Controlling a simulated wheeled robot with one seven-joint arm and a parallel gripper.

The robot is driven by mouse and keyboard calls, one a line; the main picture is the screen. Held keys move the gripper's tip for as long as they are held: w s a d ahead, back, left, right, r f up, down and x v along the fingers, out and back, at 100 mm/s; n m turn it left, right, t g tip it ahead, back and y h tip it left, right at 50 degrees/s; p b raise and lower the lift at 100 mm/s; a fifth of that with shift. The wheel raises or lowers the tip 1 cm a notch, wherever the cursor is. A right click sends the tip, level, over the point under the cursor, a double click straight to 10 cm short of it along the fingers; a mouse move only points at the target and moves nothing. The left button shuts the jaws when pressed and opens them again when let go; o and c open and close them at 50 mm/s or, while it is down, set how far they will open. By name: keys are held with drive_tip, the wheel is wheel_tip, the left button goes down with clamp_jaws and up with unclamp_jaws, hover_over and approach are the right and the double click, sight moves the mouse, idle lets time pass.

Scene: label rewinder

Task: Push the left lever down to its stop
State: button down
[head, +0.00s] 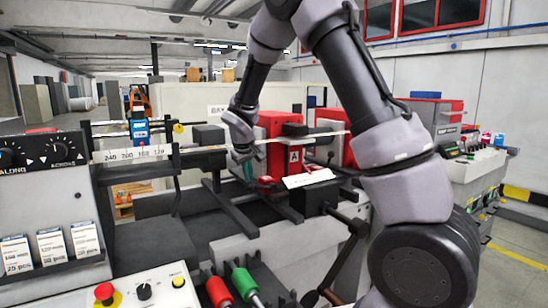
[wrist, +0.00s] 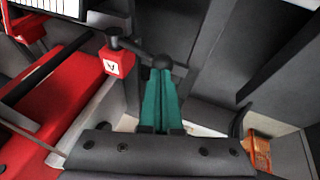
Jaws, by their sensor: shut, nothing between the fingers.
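In the wrist view the left lever (wrist: 140,50) is a dark bar that runs from a pivot above a red block marked A (wrist: 117,62) to a round black knob (wrist: 163,61). My gripper (wrist: 161,76) has its teal fingers together and empty, with the tips right by the knob. I cannot tell whether they touch it. In the head view my gripper (head: 247,168) points down at the left side of the red housing (head: 280,127) with the A plate (head: 294,156). The lever is hard to make out there.
A second red housing (head: 337,150) stands to the right, partly behind my arm. A white label sheet (head: 308,178) lies in front. Dark rails (head: 228,205) cross the bed. At the front are a red handle (head: 218,291), a green handle (head: 244,283) and a control panel (head: 145,290).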

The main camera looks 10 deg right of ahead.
drive_tip(key=shift+s+a+f, duration=0.1)
drive_tip(key=shift+a+f, duration=0.2)
drive_tip(key=shift+f, duration=0.3)
drive_tip(key=shift+s+a+f, duration=0.1)
drive_tip(key=shift+a+f, duration=0.15)
drive_tip(key=shift+f, duration=0.35)
drive_tip(key=shift+s+a+f, duration=0.1)
drive_tip(key=shift+a+f, duration=0.2)
drive_tip(key=shift+f, duration=0.3)
drive_tip(key=shift+f, duration=0.1)
drive_tip(key=shift+s, duration=0.1)
drive_tip(key=v, duration=1.1)
drive_tip(key=shift+w, duration=0.2)
